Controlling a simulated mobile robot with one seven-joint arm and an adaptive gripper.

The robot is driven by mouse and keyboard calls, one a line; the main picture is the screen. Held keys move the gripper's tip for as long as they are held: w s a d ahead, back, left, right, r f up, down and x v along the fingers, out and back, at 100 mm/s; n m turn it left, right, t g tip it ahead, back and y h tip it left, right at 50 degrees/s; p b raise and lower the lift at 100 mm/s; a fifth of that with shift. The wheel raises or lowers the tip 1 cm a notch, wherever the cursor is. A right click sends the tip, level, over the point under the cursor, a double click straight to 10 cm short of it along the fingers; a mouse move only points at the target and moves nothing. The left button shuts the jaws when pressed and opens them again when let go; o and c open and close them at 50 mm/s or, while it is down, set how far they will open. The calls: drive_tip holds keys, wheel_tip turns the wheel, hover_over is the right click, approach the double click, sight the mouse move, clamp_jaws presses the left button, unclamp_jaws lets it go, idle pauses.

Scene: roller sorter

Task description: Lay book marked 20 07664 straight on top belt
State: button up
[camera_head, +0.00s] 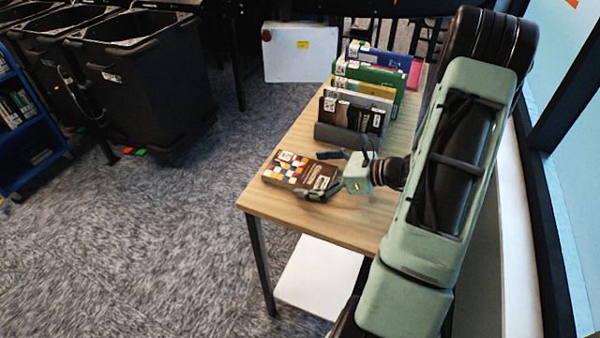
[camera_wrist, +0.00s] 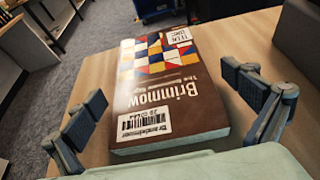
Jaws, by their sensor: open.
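A brown book (camera_head: 288,169) with a coloured grid pattern lies flat at the table's near left corner. In the wrist view the book (camera_wrist: 165,85) reads "Brimmow" and carries a barcode sticker and a white label; I cannot read the number surely. My gripper (camera_head: 325,173) is open at the book's right end. In the wrist view its fingers (camera_wrist: 168,118) stand on either side of the book's near end, apart from its edges. I cannot surely make out the top belt; a dark structure (camera_head: 345,8) is cut off at the top edge.
The wooden table (camera_head: 345,228) also holds several upright books (camera_head: 375,85) in a row behind a dark grey holder (camera_head: 345,136). Black bins (camera_head: 140,75) stand at the upper left, and a blue shelf (camera_head: 30,130) at the far left.

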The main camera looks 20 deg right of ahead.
drive_tip(key=shift+c, duration=0.3)
drive_tip(key=c, duration=1.5)
drive_tip(key=shift+o, duration=0.2)
drive_tip(key=shift+r, duration=0.1)
